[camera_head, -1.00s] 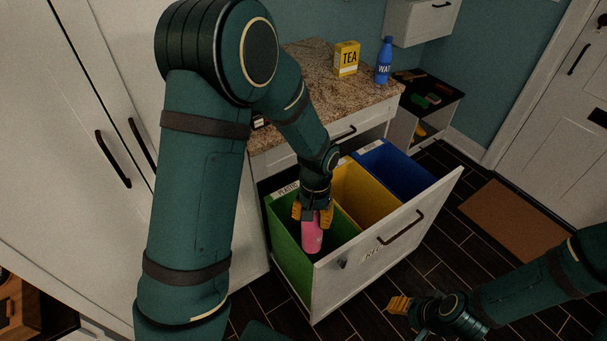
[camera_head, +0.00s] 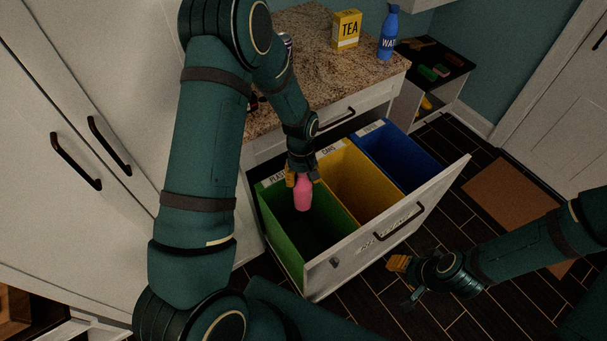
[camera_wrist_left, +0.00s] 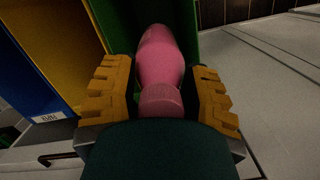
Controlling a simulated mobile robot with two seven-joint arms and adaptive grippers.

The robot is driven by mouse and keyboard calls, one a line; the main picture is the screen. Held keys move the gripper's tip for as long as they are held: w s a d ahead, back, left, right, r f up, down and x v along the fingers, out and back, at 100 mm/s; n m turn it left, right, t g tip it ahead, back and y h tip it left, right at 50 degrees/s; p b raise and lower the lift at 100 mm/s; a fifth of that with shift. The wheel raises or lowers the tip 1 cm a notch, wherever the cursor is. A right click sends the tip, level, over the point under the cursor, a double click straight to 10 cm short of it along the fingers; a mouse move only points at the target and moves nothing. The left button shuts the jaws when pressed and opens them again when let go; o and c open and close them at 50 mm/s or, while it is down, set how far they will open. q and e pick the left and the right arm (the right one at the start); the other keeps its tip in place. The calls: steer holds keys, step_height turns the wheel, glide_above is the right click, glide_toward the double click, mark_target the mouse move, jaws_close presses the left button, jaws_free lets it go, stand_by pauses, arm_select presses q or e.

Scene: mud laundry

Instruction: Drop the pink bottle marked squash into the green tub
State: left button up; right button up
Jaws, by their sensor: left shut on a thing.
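The pink bottle (camera_head: 303,194) hangs below my left gripper (camera_head: 303,176), which is shut on its neck end. It hangs over the opening of the green tub (camera_head: 272,218), towards the tub's back. The left wrist view shows the bottle (camera_wrist_left: 160,58) between the two orange fingers of my left gripper (camera_wrist_left: 160,92), with the green tub's wall (camera_wrist_left: 185,32) behind it. No marking on the bottle is readable. My right gripper (camera_head: 403,282) is open and empty, in front of the drawer at the lower right.
The pulled-out drawer (camera_head: 440,200) also holds a yellow tub (camera_head: 350,186) and a blue tub (camera_head: 402,160). A yellow tea box (camera_head: 346,30) and a blue bottle (camera_head: 388,35) stand on the granite counter (camera_head: 300,50) behind. A brown mat (camera_head: 515,195) lies at right.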

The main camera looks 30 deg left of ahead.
arm_select(q)
steer(key=shift+w+f+b, duration=0.1)
steer(key=shift+f+b, duration=0.7)
steer(key=shift+f, duration=0.85)
steer(key=o, duration=0.9)
steer(key=shift+r, duration=0.1)
steer(key=r, duration=0.8)
steer(key=w+a+r, duration=0.1)
steer(key=r, duration=0.2)
steer(key=shift+r, duration=0.4)
